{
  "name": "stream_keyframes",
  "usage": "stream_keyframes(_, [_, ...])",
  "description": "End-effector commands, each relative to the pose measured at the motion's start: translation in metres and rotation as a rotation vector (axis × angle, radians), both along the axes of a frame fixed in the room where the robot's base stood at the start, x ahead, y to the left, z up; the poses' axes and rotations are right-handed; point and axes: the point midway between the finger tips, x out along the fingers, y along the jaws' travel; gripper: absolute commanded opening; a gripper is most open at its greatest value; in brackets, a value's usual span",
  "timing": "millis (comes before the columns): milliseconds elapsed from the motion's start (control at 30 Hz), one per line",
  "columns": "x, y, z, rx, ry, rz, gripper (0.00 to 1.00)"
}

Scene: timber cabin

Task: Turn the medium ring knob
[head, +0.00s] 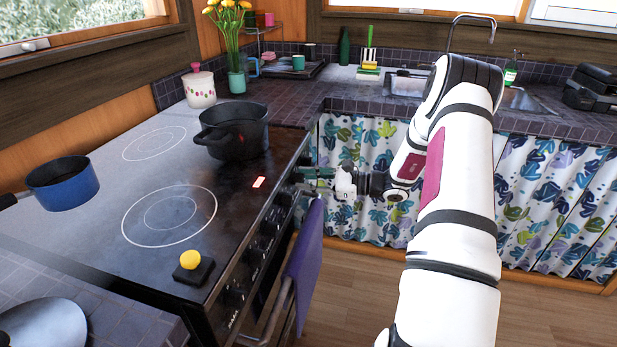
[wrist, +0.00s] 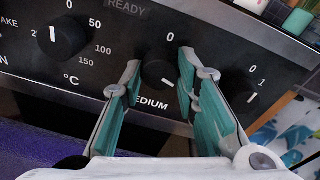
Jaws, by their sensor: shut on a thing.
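The medium ring knob (wrist: 158,74) is black and round, on the stove's dark front panel, with "0" above it and a partly covered "MEDIUM" label below. My gripper (wrist: 159,78) has its teal-padded fingers on either side of the knob, shut on it. The knob's white mark points down and to the right, away from the "0". In the head view my gripper (head: 312,178) is at the far end of the stove front, where I cannot make out this knob.
A temperature knob (wrist: 62,37) is to the left and another knob (wrist: 243,92) close on the right. A purple towel (head: 305,262) hangs on the oven front. A black pot (head: 236,137) and a blue pan (head: 64,186) stand on the hob (head: 110,208).

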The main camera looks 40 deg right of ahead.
Motion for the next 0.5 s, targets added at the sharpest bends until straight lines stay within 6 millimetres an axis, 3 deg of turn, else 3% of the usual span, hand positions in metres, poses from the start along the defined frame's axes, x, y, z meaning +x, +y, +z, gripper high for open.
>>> stream_keyframes(500, [0.0000, -0.0011, -0.0007, 0.377, 0.295, -0.001, 0.00])
